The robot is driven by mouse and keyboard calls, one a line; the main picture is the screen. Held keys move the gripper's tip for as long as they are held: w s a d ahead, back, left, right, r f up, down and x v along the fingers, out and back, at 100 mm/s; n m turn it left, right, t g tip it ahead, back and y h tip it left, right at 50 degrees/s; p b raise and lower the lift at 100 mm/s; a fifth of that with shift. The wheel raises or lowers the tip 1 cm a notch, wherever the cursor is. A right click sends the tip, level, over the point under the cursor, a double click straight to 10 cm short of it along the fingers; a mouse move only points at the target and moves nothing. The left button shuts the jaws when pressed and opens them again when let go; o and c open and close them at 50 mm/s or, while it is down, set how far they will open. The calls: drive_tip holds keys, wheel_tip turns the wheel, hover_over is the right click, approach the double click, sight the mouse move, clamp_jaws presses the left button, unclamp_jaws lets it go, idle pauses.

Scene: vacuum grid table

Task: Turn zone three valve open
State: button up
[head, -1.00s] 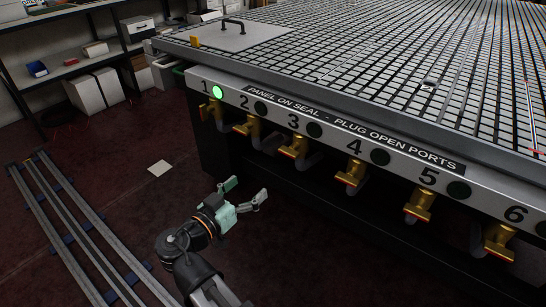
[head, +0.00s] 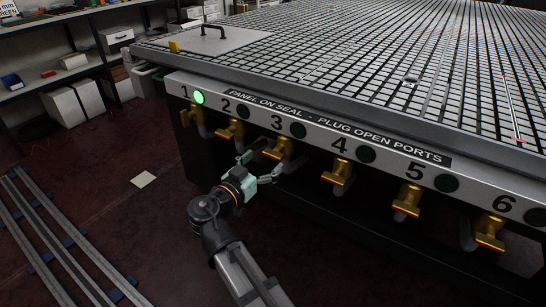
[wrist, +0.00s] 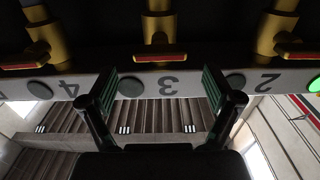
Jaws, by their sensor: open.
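The zone three valve (head: 280,148) is brass with a red-edged handle, below the number 3 on the table's front rail. It also shows in the wrist view (wrist: 158,30), where its handle lies crosswise, parallel to the rail. The zone three lamp (head: 298,130) is dark. My gripper (head: 258,168) is open and empty, just in front of and slightly below this valve in the head view. In the wrist view its two fingers (wrist: 159,88) are spread on either side of the upside-down 3, with the handle centred beyond them. I see no contact.
Neighbouring valves two (head: 232,130) and four (head: 338,173) flank it closely. The zone one lamp (head: 199,97) glows green; the other lamps are dark. The grid table (head: 400,110) overhangs the valves. The floor (head: 130,230) to the left is open, with rails at far left.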

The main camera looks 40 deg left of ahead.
sight(271, 155)
drive_tip(key=shift+w+a+b, duration=0.15)
drive_tip(key=shift+w+b, duration=0.25)
drive_tip(key=shift+w, duration=2.05)
drive_tip(key=c, duration=1.2)
